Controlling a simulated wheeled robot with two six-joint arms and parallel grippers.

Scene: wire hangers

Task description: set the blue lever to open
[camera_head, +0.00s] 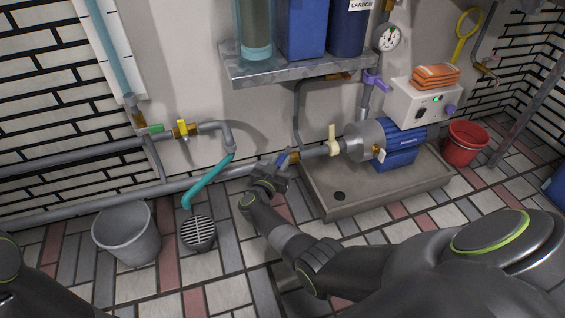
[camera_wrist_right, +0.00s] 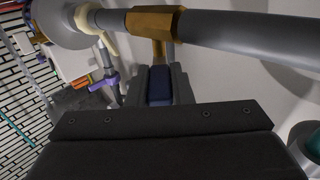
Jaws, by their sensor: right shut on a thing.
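The blue lever (camera_head: 283,158) sits on a valve in the low grey pipe, left of the pump. In the right wrist view the blue lever (camera_wrist_right: 159,84) lies between my fingers, below the brass valve body (camera_wrist_right: 155,22). My right gripper (camera_head: 274,171) is shut on the lever; it also shows in the right wrist view (camera_wrist_right: 160,92). The fingers hide much of the lever, and I cannot tell its exact angle to the pipe. My left gripper is not in view; only part of my left arm shows at the lower left.
A cream lever (camera_head: 332,139) and the blue pump (camera_head: 397,150) on a grey plinth (camera_head: 385,194) stand right of my gripper. A purple lever (camera_head: 375,80) is above. A teal hose (camera_head: 206,181), a drain grate (camera_head: 197,232) and a grey bucket (camera_head: 127,233) are left.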

